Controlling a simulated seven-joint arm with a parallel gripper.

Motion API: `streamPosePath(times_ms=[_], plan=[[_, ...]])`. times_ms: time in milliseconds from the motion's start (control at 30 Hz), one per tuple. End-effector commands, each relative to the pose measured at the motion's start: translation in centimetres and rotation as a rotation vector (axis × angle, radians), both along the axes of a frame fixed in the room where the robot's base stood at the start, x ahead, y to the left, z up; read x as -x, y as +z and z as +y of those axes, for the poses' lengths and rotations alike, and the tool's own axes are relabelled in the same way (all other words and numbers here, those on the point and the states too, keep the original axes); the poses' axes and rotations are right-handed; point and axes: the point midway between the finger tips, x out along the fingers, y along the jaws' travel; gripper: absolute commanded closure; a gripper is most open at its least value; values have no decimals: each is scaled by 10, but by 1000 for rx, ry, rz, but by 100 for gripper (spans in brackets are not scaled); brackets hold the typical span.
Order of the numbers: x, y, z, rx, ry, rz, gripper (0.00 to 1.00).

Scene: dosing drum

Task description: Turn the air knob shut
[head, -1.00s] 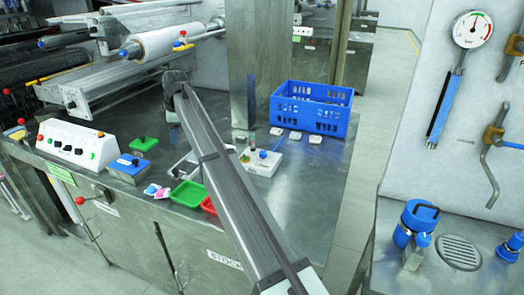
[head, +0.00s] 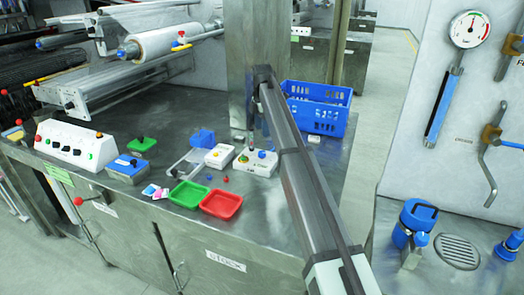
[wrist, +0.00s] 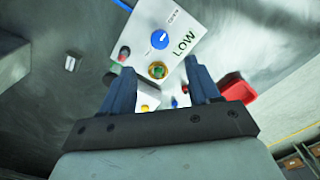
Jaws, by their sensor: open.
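A white control box (head: 262,170) sits on the steel bench. In the wrist view the white box (wrist: 190,18) carries a round blue knob (wrist: 159,40) with a white pointer mark, a yellow-ringed green button (wrist: 158,70), a red piece at its edge and the word LOW. The blue knob also shows small in the head view (head: 262,154); I cannot read its small lettering. My gripper (wrist: 162,82) is open and empty, its two blue-grey fingers apart. It is above the box, with the knob ahead of and between the fingers, untouched. In the head view my arm hides the fingertips.
A blue crate (head: 320,112) stands behind my arm. Left of the box are a white block (head: 220,156), a blue-topped device (head: 202,139), a green tray (head: 188,195) and a red tray (head: 221,204). A steel post (head: 250,40) rises behind the box.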

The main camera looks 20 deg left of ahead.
Motion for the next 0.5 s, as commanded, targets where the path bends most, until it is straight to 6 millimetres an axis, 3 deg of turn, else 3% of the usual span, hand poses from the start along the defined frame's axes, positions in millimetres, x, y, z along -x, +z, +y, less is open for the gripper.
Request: streamPosePath(times_ms=[500], plan=[[1, -87, 0, 0, -1, 1, 39]])
